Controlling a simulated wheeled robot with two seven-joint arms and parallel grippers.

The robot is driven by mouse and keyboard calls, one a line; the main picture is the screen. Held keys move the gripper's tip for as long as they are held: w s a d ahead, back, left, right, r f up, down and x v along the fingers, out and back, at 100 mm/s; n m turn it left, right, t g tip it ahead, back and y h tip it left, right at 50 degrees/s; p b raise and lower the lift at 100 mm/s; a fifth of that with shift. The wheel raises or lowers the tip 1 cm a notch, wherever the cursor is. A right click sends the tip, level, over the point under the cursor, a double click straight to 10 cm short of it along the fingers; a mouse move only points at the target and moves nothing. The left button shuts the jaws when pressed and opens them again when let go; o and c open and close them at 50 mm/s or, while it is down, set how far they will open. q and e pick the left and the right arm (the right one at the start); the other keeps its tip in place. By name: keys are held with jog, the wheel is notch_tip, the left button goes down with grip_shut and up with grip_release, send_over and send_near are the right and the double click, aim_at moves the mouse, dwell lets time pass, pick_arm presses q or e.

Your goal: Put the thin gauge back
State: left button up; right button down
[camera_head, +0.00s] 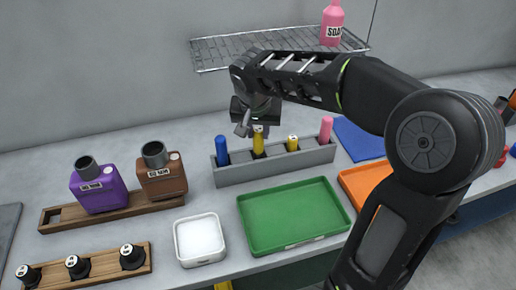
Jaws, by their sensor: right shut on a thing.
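A grey gauge rack (275,168) stands on the counter behind the green tray. My right gripper (257,128) is over the rack, pointing down, and is shut on a yellow gauge (259,148) with a pale, marked top. The gauge's lower end is at or in a rack slot; I cannot tell how deep it sits. A second, shorter-looking yellow gauge (293,143) stands in the rack to its right. A blue peg (221,150) stands at the left end and a pink peg (326,130) at the right end. My left gripper is not in view.
A green tray (292,217), a white tray (199,240) and an orange tray (353,187) are on the counter. Purple (98,188) and brown (162,178) mufflers stand on a wooden base at left. A wire shelf (215,52) with a pink soap bottle (332,22) is above.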

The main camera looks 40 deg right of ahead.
aim_at(257, 142)
jog(key=shift+f, duration=0.65)
jog(key=shift+f, duration=1.9)
jog(key=shift+f, duration=0.1)
jog(key=c, duration=1.1)
grip_release()
jog(key=shift+c, duration=0.2)
jog(key=shift+r, duration=0.3)
jog(key=v, duration=1.1)
jog(key=shift+a+r, duration=0.2)
jog(key=shift+r, duration=0.1)
